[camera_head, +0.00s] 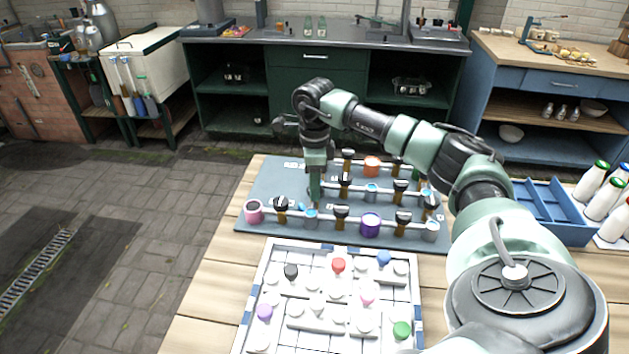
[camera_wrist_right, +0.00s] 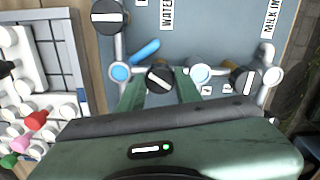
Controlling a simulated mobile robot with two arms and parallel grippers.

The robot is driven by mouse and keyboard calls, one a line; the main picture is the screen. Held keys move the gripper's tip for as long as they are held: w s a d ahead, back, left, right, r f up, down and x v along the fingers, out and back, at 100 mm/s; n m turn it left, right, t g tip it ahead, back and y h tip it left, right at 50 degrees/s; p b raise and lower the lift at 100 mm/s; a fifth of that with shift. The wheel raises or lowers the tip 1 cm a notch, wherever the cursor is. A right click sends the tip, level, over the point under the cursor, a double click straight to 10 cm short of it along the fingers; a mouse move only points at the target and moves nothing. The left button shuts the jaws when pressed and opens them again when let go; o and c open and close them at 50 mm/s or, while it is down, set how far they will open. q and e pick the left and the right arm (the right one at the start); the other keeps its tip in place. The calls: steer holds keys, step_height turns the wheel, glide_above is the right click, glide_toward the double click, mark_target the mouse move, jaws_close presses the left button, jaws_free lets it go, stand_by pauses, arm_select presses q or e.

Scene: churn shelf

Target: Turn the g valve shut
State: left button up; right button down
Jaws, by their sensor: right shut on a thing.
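A grey-blue valve board (camera_head: 270,180) lies on the wooden table in the head view, with pipes, coloured caps and several black valve knobs. My right gripper (camera_head: 315,198) points straight down at the left part of its middle row. In the right wrist view its two green fingers (camera_wrist_right: 160,84) stand on either side of a black knob with a white stripe (camera_wrist_right: 160,77), shut on it. The stripe runs slantwise. In the head view the gripper hides this knob. The small letter tags are too small to read, so I cannot tell which is g. My left gripper is not in view.
Other black knobs (camera_wrist_right: 108,16) (camera_wrist_right: 245,80) stand close on the same pipes. A white grid tray (camera_head: 262,268) with coloured knobs lies in front of the board. A blue crate (camera_head: 548,205) and white bottles (camera_head: 603,200) stand at the right.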

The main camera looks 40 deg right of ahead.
steer(key=m+p, duration=0.1)
steer(key=m, duration=0.4)
steer(key=shift+r+m, duration=0.15)
steer(key=shift+m, duration=0.25)
steer(key=m+p, duration=0.1)
steer(key=m, duration=0.4)
steer(key=shift+w+m, duration=0.1)
steer(key=shift+m, duration=0.2)
steer(key=c, duration=1)
jaws_free()
steer(key=shift+o, duration=0.2)
step_height(320, 180, up, 8)
steer(key=shift+f+b, duration=0.15)
steer(key=shift+b, duration=0.5)
steer(key=shift+f, duration=0.1)
